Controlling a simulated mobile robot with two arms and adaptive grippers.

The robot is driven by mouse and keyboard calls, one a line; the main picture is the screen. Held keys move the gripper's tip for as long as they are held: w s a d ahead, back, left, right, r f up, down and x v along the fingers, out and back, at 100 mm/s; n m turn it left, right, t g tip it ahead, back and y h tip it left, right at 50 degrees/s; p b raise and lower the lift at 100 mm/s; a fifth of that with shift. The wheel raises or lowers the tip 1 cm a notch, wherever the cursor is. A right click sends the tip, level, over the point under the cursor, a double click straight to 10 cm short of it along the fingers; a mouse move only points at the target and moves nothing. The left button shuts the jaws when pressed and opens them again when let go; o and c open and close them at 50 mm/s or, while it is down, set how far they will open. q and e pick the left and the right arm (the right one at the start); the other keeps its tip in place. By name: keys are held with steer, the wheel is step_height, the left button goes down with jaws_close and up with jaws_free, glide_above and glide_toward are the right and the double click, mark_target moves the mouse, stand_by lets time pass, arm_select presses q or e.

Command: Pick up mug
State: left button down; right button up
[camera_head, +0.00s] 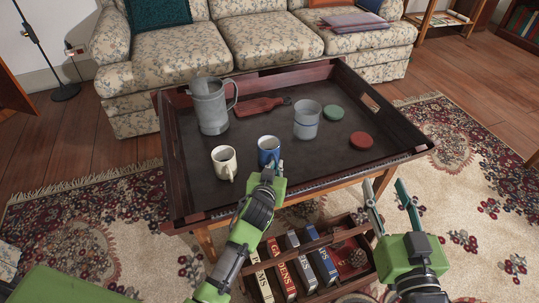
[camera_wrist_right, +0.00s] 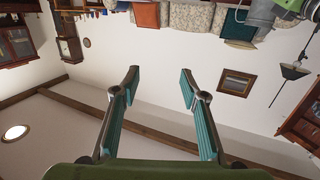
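A blue mug (camera_head: 268,149) stands upright near the front edge of the dark tray table (camera_head: 205,212). A cream mug (camera_head: 223,160) stands just left of it, its handle toward the front right. My left gripper (camera_head: 279,167) is at the front right of the blue mug, its tip over the mug's lower edge. Its fingers are mostly hidden by its own body, so I cannot tell whether they touch or grip the mug. My right gripper (camera_head: 384,187) is open and empty beyond the table's right front edge; its spread fingers also show in the right wrist view (camera_wrist_right: 160,74).
Behind the mugs are a grey pitcher (camera_head: 211,112), a red paddle-shaped board (camera_head: 258,106), a grey cup (camera_head: 306,121), a green disc (camera_head: 333,112) and a red disc (camera_head: 361,140). The raised tray rim surrounds them. Books (camera_head: 285,275) sit below; a sofa (camera_head: 265,40) is behind.

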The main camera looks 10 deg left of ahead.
arm_select(q)
steer(key=shift+r, duration=0.15)
steer(key=r+p, duration=0.1)
steer(key=r, duration=0.1)
steer(key=r+p, duration=0.1)
steer(key=r, duration=0.1)
steer(key=shift+s+p, duration=0.3)
steer(key=shift+s, duration=0.1)
steer(key=r+p+v, duration=0.1)
steer(key=p+v, duration=0.1)
steer(key=v, duration=0.5)
steer(key=w+r+p+v, duration=0.1)
steer(key=r+p+v, duration=0.1)
steer(key=v, duration=0.6)
steer(key=shift+a+p, duration=0.3)
steer(key=shift+p, duration=0.25)
arm_select(e)
steer(key=s+d+f+g+h, duration=0.2)
steer(key=s+f+g, duration=0.4)
steer(key=s+f, duration=0.3)
steer(key=s+d+f+g+h, duration=0.1)
steer(key=s+d+f+g, duration=0.4)
steer(key=s+f+g, duration=0.2)
steer(key=shift+s+f+m+g+h, duration=0.3)
steer(key=shift+s+f+h, duration=0.1)
steer(key=shift+s+f, duration=0.7)
